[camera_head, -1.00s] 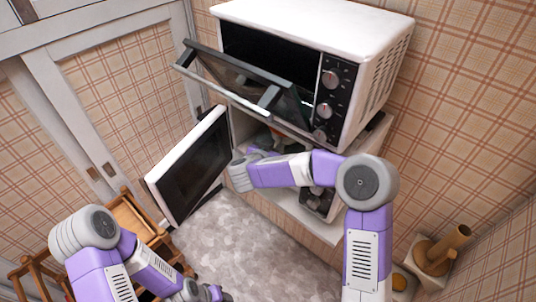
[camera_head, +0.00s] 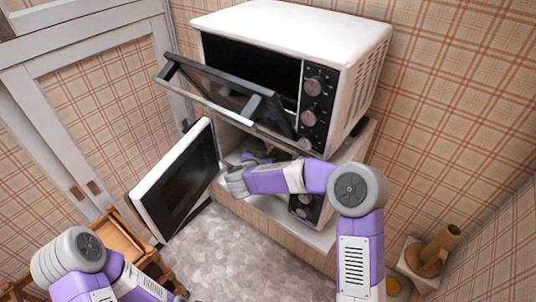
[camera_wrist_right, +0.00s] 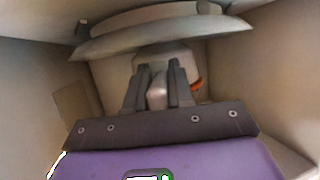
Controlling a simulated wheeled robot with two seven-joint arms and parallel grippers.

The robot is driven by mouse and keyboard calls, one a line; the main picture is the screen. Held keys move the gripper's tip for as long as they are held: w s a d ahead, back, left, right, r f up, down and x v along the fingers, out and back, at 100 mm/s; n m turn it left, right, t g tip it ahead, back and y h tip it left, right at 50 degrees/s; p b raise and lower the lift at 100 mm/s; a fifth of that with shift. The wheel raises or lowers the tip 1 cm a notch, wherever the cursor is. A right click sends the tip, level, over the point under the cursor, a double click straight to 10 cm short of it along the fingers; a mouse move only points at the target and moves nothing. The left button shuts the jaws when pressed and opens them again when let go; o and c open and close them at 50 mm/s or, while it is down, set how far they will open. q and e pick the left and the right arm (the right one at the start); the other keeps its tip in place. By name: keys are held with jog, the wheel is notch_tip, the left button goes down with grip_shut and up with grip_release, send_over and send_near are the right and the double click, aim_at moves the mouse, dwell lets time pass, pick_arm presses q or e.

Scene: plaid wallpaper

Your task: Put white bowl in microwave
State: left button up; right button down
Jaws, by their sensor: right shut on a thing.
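The microwave (camera_head: 329,230) on the lower level has its side door (camera_head: 178,180) swung wide open to the left. My right arm reaches into its cavity, and my right gripper (camera_head: 258,156) is mostly hidden there by the arm. In the right wrist view the gripper (camera_wrist_right: 158,92) is shut on a pale thing between its fingers, seemingly the white bowl (camera_wrist_right: 150,35), whose wide pale rim shows just beyond the fingers. The bowl's full shape and whether it touches the cavity floor cannot be told. My left gripper is out of view below.
A second white oven (camera_head: 290,20) stands above, its glass door (camera_head: 225,95) tipped down over my right forearm. A wooden rack (camera_head: 120,235) is at lower left. A wooden holder (camera_head: 430,260) stands at lower right. Grey floor (camera_head: 235,255) lies clear in the middle.

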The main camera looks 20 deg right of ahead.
jog(key=shift+f, duration=0.25)
jog(key=c, duration=1)
grip_release()
jog(key=shift+o, duration=0.5)
jog(key=shift+f, duration=0.1)
jog(key=v, duration=0.7)
jog(key=shift+s+a+r, duration=0.2)
jog(key=shift+r, duration=0.05)
jog(key=shift+f, duration=0.1)
